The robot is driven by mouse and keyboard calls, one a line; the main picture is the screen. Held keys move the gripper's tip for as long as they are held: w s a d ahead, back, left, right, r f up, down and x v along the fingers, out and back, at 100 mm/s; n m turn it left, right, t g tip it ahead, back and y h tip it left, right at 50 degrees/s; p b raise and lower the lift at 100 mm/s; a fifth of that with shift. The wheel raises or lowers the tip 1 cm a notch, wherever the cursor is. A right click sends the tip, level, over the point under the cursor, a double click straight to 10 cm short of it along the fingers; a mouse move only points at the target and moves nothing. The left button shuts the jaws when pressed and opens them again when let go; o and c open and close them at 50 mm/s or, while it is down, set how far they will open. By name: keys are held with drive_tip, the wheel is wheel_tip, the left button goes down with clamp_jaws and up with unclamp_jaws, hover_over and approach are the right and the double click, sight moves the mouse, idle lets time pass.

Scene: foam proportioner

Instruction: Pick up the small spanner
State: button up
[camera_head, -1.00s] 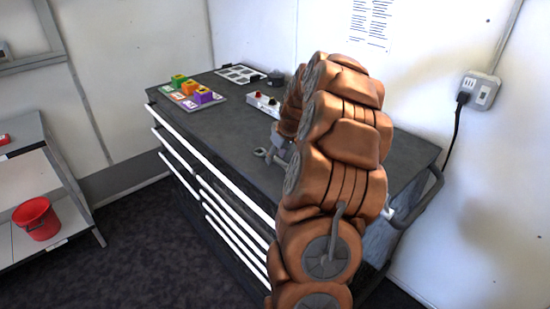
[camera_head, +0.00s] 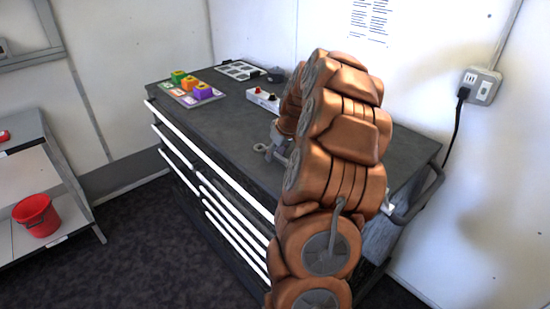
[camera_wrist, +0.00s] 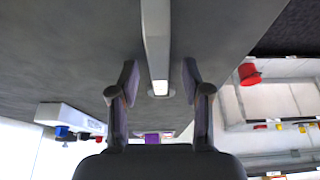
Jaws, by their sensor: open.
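A grey spanner shows its ring end (camera_head: 260,148) on the dark top of the tool cabinet, just left of my gripper (camera_head: 279,150). In the wrist view, a long light-grey bar (camera_wrist: 156,40), which looks like the spanner's handle, runs from the top edge down between the two fingers of my gripper (camera_wrist: 159,83). The fingers are open, one on each side of the bar, with a visible gap to both. My arm hides part of the spanner in the head view.
A red bucket (camera_head: 36,215) sits on a shelf at left.

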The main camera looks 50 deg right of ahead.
drive_tip(key=shift+f, duration=0.1)
idle(0.5)
clamp_jaws()
idle(0.3)
